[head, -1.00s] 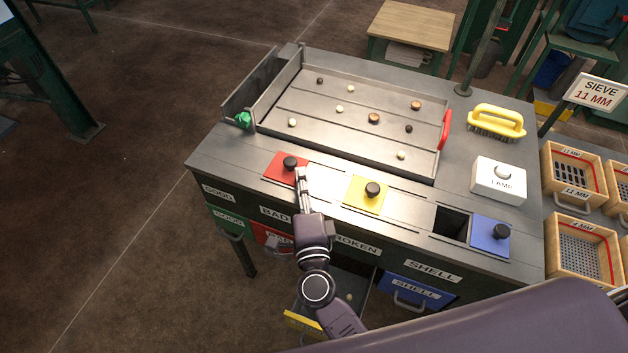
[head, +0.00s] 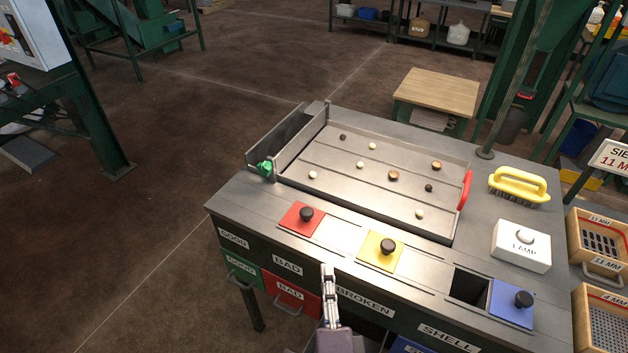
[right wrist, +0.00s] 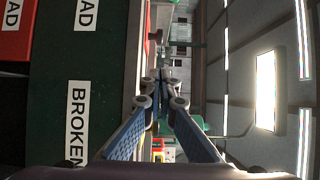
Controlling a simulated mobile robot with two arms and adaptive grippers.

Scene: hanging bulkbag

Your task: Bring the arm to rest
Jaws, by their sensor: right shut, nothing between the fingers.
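My right gripper (head: 328,275) is at the front edge of the sorting table, between the BAD and BROKEN labels in the head view. It is shut and empty. In the right wrist view its fingers (right wrist: 162,88) meet at the tips, beside the table's dark green front with the BROKEN label (right wrist: 77,122). My left gripper is not in view.
The sorting table (head: 232,197) carries a tray (head: 330,190) with several small pieces. A red lid (head: 292,222), a yellow lid (head: 375,257) and a blue lid (head: 510,312) lie along its front, with an open hole (head: 468,286). A yellow brush (head: 520,184) and lamp box (head: 515,255) stand right.

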